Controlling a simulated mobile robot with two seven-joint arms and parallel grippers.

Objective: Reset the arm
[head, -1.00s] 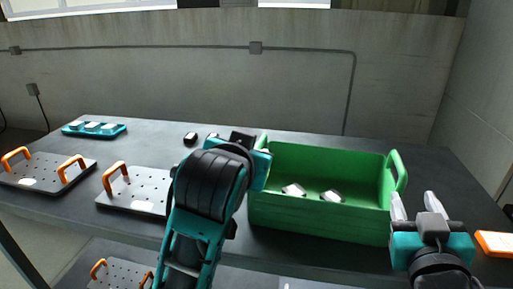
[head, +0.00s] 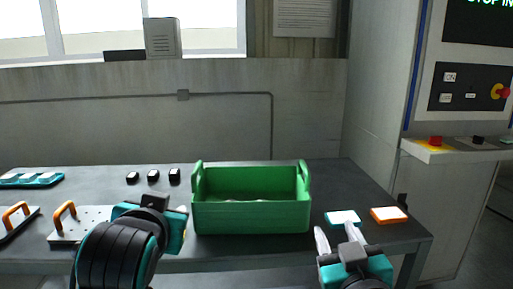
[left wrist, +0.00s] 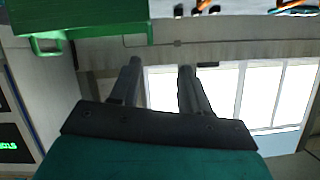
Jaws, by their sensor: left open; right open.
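My left arm comes in at the lower left of the head view, in front of the table. Its wrist hides the fingers there. In the left wrist view my left gripper (left wrist: 160,75) shows two dark fingers spread apart with nothing between them. My right gripper (head: 338,236) is at the lower right of the head view, in front of the table's edge. Its two pale fingers are apart and I see nothing held between them. The green bin (head: 252,219) stands on the table between the two arms, apart from the right gripper.
The dark table (head: 345,182) also carries a teal tray (head: 40,181), plates with orange handles (head: 64,212), several small black items (head: 153,175), a teal-edged block (head: 342,217) and an orange-edged block (head: 388,215). A control cabinet (head: 440,160) stands right. A wall is behind.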

